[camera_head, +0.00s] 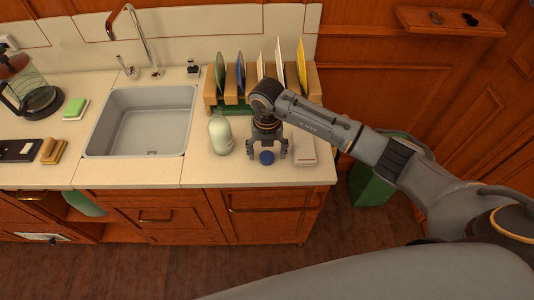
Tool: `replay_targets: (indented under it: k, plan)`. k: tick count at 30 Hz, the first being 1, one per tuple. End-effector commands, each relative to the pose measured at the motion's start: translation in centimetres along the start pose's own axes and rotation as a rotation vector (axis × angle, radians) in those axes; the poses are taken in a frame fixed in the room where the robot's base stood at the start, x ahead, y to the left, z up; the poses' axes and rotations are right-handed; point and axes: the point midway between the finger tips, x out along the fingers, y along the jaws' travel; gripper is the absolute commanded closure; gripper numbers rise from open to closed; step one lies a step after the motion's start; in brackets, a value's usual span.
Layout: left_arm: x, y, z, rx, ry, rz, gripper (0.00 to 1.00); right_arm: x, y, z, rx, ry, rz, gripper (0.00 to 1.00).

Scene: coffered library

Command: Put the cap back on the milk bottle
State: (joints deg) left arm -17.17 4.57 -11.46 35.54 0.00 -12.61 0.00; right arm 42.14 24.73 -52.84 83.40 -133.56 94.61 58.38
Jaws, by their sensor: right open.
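The milk bottle (221,135) is pale and whitish, and stands upright on the counter to the right of the sink. A small round blue cap (267,158) lies on the counter to the right of the bottle, near the front edge. My right gripper (267,155) points down over the cap, with its open fingers on either side of it. I cannot tell whether the fingers touch the cap. The bottle stands just left of the gripper. My left gripper is not in view.
A wooden rack (212,96) with several upright plates stands behind the gripper. A pale box-like object (304,150) lies right of the gripper. The sink (140,125), a green sponge (75,107) and a coffee pot (30,95) are to the left. Counter in front of the bottle is clear.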

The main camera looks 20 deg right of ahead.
Motion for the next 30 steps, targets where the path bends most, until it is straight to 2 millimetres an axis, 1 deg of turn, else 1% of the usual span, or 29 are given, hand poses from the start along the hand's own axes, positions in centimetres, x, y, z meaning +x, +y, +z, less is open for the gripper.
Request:
replay_targets:
  k: [10, 11, 12, 14, 15, 16, 26, 30]
  plan:
    - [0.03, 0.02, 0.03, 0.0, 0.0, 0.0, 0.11, 0.12, 0.02, 0.03, 0.0, -0.001, 0.0, 0.28]
    - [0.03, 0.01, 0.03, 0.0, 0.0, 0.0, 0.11, 0.12, 0.01, 0.03, 0.0, -0.001, 0.0, 0.34]
    - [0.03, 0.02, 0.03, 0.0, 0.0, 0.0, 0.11, 0.11, 0.01, 0.04, 0.0, -0.001, 0.0, 0.42]
    - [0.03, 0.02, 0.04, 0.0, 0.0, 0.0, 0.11, 0.11, 0.01, 0.04, 0.0, -0.001, 0.0, 0.54]
    - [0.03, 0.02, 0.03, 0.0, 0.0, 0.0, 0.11, 0.1, 0.01, 0.04, 0.0, -0.001, 0.0, 0.63]
    - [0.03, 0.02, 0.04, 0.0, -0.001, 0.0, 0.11, 0.1, 0.01, 0.04, 0.0, -0.001, 0.0, 0.67]
    - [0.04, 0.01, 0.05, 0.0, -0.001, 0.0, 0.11, 0.07, 0.0, 0.05, 0.0, -0.001, 0.0, 0.67]
    - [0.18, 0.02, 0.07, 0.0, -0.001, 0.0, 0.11, -0.41, 0.04, 0.11, 0.0, -0.003, 0.002, 0.67]
